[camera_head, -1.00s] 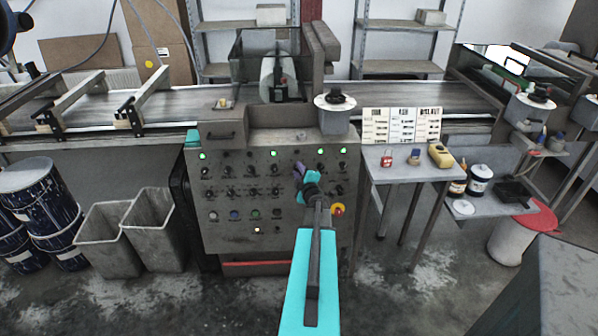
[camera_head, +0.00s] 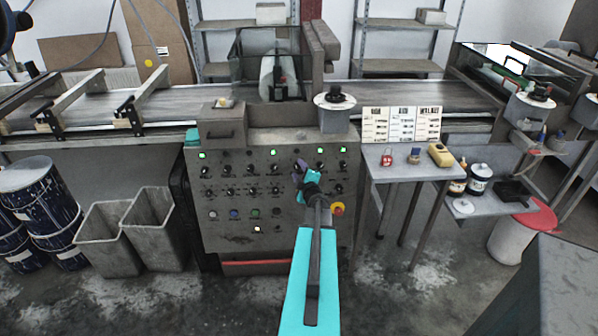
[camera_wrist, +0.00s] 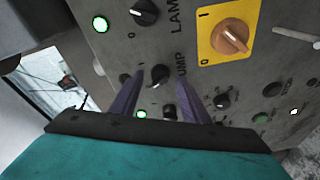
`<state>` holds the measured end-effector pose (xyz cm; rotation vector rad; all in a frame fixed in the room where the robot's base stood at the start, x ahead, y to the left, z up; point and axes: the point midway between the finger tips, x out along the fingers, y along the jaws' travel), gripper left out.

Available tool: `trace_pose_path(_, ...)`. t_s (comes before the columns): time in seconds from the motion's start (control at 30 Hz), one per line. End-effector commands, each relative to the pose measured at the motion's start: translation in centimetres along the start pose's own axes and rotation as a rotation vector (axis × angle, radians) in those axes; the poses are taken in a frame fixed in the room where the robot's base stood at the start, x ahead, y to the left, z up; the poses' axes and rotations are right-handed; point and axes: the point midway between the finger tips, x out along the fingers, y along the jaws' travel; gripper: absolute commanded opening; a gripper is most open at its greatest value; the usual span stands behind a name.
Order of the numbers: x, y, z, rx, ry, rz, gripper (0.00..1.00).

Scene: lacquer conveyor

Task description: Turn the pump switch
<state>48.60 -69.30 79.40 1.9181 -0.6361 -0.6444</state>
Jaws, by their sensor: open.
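The pump switch is a black knob (camera_wrist: 160,74) on the grey control panel (camera_head: 270,215), with a partly hidden label ending in "UMP" beside it in the wrist view. My gripper (camera_wrist: 160,77) is open, its two purple fingers pointing at the panel with this knob between their tips. I cannot tell whether the fingers touch it. In the head view my gripper (camera_head: 298,170) is at the upper right of the panel and covers the knob.
A lamp knob (camera_wrist: 145,12) sits above the pump knob, and an orange rotary switch on a yellow plate (camera_wrist: 229,38) is to its right. Other knobs and lit green lamps (camera_wrist: 100,24) surround it. A side table (camera_head: 410,168) with small items stands right of the panel.

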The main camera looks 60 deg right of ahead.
Motion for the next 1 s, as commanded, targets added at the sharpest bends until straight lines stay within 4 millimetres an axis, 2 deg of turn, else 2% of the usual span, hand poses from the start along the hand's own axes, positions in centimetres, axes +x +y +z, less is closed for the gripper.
trace_pose_path(1.0, -9.3, 0.0, 0.0, 0.000, -0.001, 0.000, 0.42)
